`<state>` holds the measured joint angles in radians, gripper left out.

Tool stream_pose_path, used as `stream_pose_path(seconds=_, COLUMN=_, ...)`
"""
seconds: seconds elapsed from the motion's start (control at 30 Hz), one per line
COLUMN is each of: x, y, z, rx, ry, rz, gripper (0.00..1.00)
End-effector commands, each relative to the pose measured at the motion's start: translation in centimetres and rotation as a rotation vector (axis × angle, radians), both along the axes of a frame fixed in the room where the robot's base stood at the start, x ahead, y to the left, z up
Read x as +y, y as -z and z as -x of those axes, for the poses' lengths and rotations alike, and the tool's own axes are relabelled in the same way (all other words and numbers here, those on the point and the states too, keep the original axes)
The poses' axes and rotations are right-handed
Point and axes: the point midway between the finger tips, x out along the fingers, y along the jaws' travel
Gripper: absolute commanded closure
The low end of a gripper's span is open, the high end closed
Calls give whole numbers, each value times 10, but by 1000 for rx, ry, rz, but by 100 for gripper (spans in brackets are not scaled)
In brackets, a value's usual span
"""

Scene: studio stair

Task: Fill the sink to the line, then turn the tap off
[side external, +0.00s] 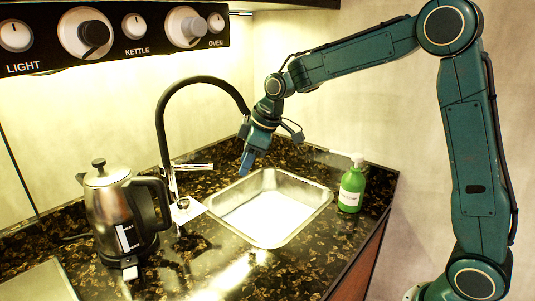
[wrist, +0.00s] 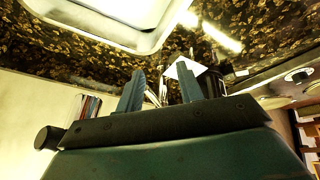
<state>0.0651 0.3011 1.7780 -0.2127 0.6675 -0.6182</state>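The steel sink (side external: 318,203) is set into the dark speckled counter; its inside looks bright white, and I cannot make out a fill line or a water level. Its rim also shows at the top of the wrist view (wrist: 150,42). The tap (side external: 160,120) has a black curved neck and a silver base with a side lever (side external: 193,167), left of the sink. My gripper (side external: 246,168) is above the sink's back left edge, beside the tap's spout end, which it partly hides. In the wrist view my gripper (wrist: 161,72) has its fingers apart, with nothing clearly held between them.
A steel kettle (side external: 106,212) stands on the counter left of the tap. A green soap bottle (side external: 352,190) stands right of the sink. A black panel with several knobs (side external: 85,35) hangs at the upper left. The counter's front (side external: 195,275) is clear.

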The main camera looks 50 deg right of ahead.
Motion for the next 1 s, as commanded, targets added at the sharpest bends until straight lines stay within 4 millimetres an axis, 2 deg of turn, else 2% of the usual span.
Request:
stream_pose_path(seconds=0.33, x=-1, y=0, z=2, rx=0, ry=0, rz=0, gripper=63)
stream_pose_path(seconds=0.5, x=0, y=2, z=1, rx=-6, ry=4, rz=2, gripper=96)
stream_pose_path(seconds=0.53, x=1, y=3, z=1, rx=-10, ry=6, rz=4, gripper=100)
stream_pose_path(seconds=0.77, x=9, y=21, z=-7, rx=-73, ry=46, rz=37, gripper=100)
stream_pose_path(seconds=1.0, x=16, y=46, z=-15, rx=-221, ry=97, rz=138, gripper=100)
